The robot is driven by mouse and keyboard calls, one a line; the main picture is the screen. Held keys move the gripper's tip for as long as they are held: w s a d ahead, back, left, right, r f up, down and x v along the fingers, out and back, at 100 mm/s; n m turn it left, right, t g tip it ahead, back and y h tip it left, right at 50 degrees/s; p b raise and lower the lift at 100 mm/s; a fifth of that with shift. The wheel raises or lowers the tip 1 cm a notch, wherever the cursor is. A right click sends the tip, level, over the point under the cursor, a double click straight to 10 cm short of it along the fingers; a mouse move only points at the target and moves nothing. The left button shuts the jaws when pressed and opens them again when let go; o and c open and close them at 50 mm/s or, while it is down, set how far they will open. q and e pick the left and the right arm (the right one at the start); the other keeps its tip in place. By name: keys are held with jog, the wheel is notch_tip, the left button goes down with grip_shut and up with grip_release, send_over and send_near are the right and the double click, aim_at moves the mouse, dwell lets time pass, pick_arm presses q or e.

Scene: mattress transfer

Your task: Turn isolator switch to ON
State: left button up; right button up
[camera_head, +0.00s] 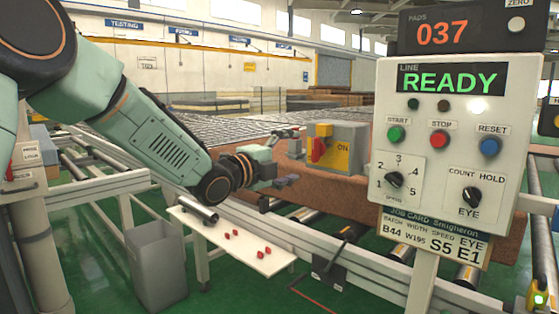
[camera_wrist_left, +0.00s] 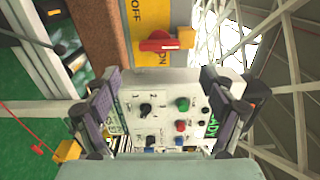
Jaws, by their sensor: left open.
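The isolator switch is a grey box (camera_head: 350,135) with a yellow plate and a red handle (camera_head: 317,150). Its ON label shows in the head view. In the wrist view the red handle (camera_wrist_left: 158,43) lies crosswise between the OFF and ON words on the yellow plate (camera_wrist_left: 143,18), with a yellow-orange block at its right end. I cannot tell its exact setting. My left gripper (camera_head: 292,158) is just left of the handle, apart from it. In the wrist view its fingers (camera_wrist_left: 160,76) are spread and empty, with the handle ahead, above the gap. My right gripper is not in view.
A control panel (camera_head: 445,130) reading READY stands close on the right, with buttons and knobs. A roller conveyor with a large brown-sided mattress (camera_head: 335,190) lies behind. A white shelf (camera_head: 235,240) holds a metal cylinder and small red pieces below my arm. A grey bin (camera_head: 158,265) stands lower left.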

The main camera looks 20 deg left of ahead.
aim_at(314, 151)
pick_arm(q)
jog(key=shift+v, duration=2)
jog(key=x, duration=1.2)
jog(key=shift+w+f, duration=0.1)
jog(key=shift+f, duration=0.05)
